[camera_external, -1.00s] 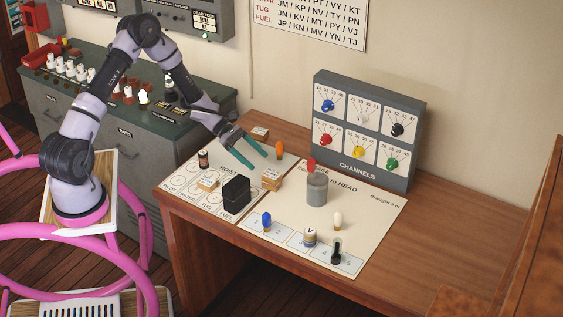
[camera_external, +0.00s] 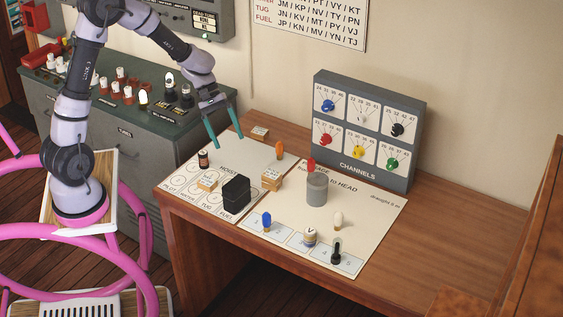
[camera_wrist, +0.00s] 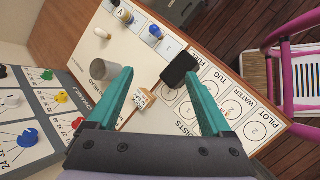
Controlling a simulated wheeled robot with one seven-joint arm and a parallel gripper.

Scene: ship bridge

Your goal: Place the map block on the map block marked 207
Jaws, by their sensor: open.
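Small pale wooden blocks with dark print lie on the desk. One block (camera_external: 260,132) is at the back edge near the wall, one (camera_external: 207,182) is on the left sheet, and one (camera_external: 271,178) is by the middle of the sheets, where it looks stacked. I cannot read which is marked 207. My gripper (camera_external: 228,142) is open and empty, raised, its fingers pointing down above the desk's back left corner. In the wrist view a printed block (camera_wrist: 144,97) shows between the open fingers of my gripper (camera_wrist: 158,76), some way beyond them.
A black box (camera_external: 236,193) stands left of the middle block, and a grey cylinder (camera_external: 316,189) stands to its right. An orange pawn (camera_external: 280,149), dark jar (camera_external: 203,159) and blue peg (camera_external: 266,222) stand nearby. A channels panel (camera_external: 366,130) stands behind. The desk's right side is clear.

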